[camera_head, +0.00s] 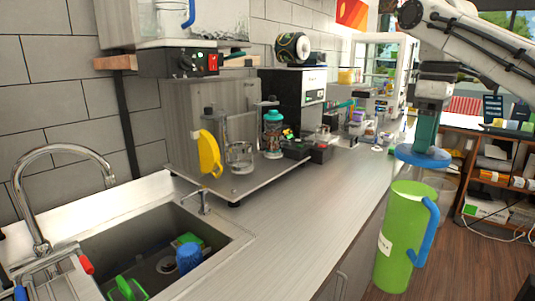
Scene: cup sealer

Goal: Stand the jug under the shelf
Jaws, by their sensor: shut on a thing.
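The jug (397,235) is green, tall and close to upright, with a blue handle (427,232) on its right side and a white label. It is off the floor, in front of the counter's right edge. My gripper (428,180) reaches down from above and is shut on the jug near its rim. Its fingertips are hard to make out against the jug and the blue disc above it.
Below the shelf, a metal tray (245,187) holds a yellow item (209,153), a glass jug (240,158) and a teal-lidded cup (273,135). A sink (160,255) with a tap is at lower left. The front counter (320,210) is clear.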

